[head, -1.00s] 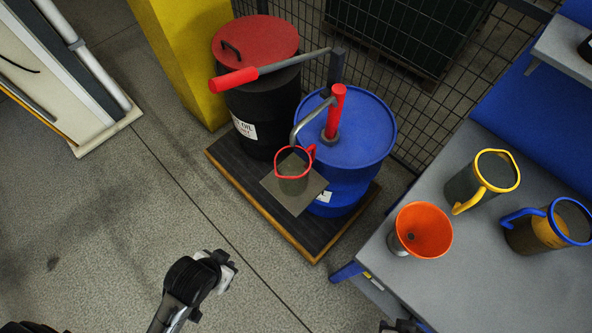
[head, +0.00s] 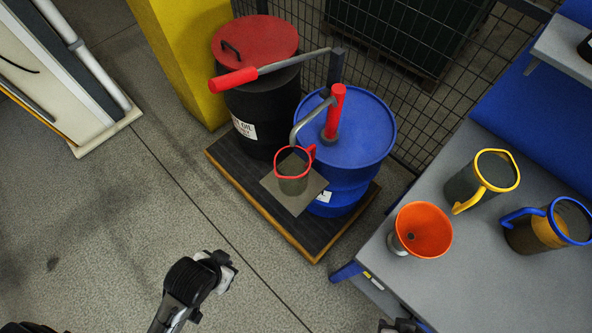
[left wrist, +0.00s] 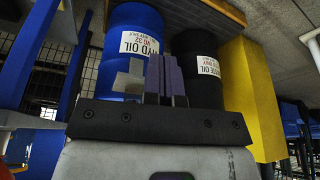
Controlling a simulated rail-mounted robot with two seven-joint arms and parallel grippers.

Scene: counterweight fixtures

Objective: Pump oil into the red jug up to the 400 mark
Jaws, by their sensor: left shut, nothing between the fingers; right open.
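The red-rimmed jug (head: 293,185) stands upright on a grey square plate (head: 314,194) in front of the blue drum (head: 372,130), below the pump's bent spout (head: 297,130). Its 400 mark and oil level cannot be read. The pump (head: 335,112) stands on the blue drum; its lever, with a red grip (head: 233,79), reaches left over the black drum. My left gripper (left wrist: 166,80) is shut and empty, pointing towards the drums in the left wrist view; in the head view its arm is low, in front of the pallet. My right gripper (head: 402,326) barely shows at the bottom edge.
The black drum (head: 262,110) with a red lid shares the pallet (head: 240,178). A grey bench (head: 480,285) at right holds an orange funnel (head: 422,230), a yellow-rimmed jug (head: 465,186) and a blue-rimmed jug (head: 525,236). A yellow pillar (head: 180,60) and mesh fence stand behind. The left floor is clear.

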